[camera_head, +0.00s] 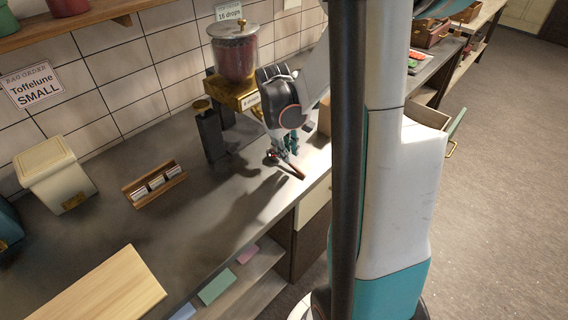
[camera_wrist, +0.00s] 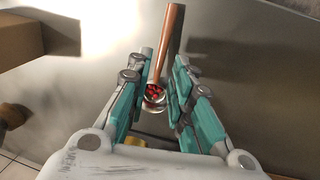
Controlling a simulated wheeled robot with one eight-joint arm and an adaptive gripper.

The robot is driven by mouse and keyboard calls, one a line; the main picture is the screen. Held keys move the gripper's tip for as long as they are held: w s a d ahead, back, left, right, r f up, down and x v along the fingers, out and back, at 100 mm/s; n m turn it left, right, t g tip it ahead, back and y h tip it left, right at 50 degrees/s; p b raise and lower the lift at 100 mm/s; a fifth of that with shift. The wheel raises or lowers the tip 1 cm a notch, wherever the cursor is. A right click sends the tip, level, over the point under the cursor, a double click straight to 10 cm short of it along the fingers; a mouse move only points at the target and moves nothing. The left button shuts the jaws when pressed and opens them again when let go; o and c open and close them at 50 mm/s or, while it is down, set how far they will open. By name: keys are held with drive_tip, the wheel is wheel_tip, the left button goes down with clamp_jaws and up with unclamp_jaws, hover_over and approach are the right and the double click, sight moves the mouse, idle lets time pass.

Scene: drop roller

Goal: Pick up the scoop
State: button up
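The scoop (camera_head: 291,169) lies on the dark counter in the head view, its brown handle pointing toward the front edge. In the wrist view, the scoop (camera_wrist: 170,38) has a copper-brown handle and a small round metal bowl holding red pieces. My gripper (camera_head: 290,149) is low over the scoop, pointing down. In the wrist view, the teal-padded fingers of my gripper (camera_wrist: 164,66) are apart, one on each side of the scoop. The left finger looks close to the handle; I cannot tell whether it touches.
A dispenser (camera_head: 235,58) with a glass jar of red pieces stands behind my gripper, with a dark grinder-like post (camera_head: 210,135) beside it. A wooden rack (camera_head: 155,184), a cream bin (camera_head: 54,174) and a wooden board (camera_head: 105,290) are to the left. The counter between is clear.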

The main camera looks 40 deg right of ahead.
drive_tip(key=f, duration=0.1)
drive_tip(key=f+b, duration=0.1)
drive_tip(key=f, duration=0.1)
drive_tip(key=d+f+b, duration=0.1)
drive_tip(key=f, duration=0.1)
drive_tip(key=shift+s+f, duration=0.1)
drive_tip(key=shift+a, duration=0.1)
clamp_jaws()
